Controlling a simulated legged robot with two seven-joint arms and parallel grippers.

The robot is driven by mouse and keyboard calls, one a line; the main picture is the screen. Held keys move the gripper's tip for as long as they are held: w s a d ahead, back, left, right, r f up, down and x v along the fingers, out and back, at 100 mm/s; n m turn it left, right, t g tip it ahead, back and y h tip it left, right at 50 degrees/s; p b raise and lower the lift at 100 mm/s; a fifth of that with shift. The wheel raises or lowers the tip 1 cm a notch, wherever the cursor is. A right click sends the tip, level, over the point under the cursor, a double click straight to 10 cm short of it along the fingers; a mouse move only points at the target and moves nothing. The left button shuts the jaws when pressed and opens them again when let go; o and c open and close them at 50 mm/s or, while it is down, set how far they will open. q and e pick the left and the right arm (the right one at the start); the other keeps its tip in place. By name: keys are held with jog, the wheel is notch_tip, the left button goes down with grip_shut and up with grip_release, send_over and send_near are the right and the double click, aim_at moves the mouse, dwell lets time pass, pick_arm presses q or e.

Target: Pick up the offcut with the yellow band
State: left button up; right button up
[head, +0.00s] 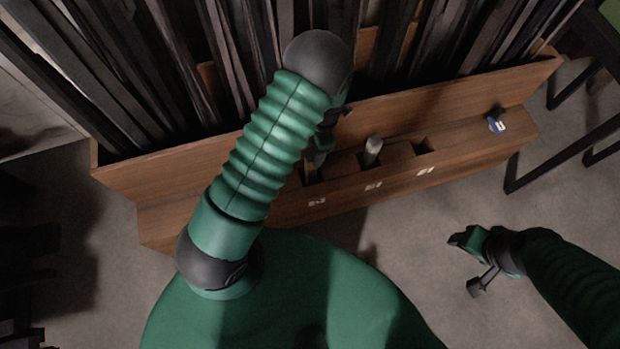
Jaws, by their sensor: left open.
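A wooden rack (205,215) has a front ledge with square slots. My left arm reaches up over it, and my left gripper (322,148) is over the leftmost visible slot, partly hidden behind the arm. It is open. Something with a dull yellowish patch (313,170) shows in that slot below the gripper; I cannot tell for sure that it is the offcut with the yellow band. A grey round-topped offcut (372,150) stands in the middle slot, with no band visible. My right gripper (470,264) is open and empty above the floor at the right.
An empty slot (422,147) lies right of the grey offcut. A dark piece with a blue and white mark (496,124) sits at the ledge's right end. Long dark bars (470,35) fill the rack behind. A dark metal frame (560,155) stands at the right. The floor in front is clear.

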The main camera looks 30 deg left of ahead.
aim_at(309, 164)
pick_arm(q)
notch_tip(309, 164, down, 2)
jog(key=shift+s+d+f, duration=0.1)
jog(key=shift+d+f, duration=0.05)
jog(key=shift+f, duration=0.1)
jog(key=f, duration=0.1)
jog(key=a+f+b, duration=0.1)
jog(key=f, duration=0.1)
jog(key=f+b, duration=0.1)
jog(key=f, duration=0.1)
jog(key=shift+s+a+f, duration=0.25)
jog(key=shift+s+a, duration=0.1)
jog(key=shift+s, duration=0.05)
jog(key=shift+f, duration=0.3)
jog(key=shift+d+r, duration=0.25)
jog(key=shift+d, duration=0.15)
jog(key=shift+c, duration=1.1)
jog(key=shift+a, duration=0.2)
jog(key=c, duration=1)
grip_shut()
pick_arm(e)
jog(key=f, duration=0.2)
jog(key=shift+d+f, duration=0.2)
jog(key=shift+f, duration=0.1)
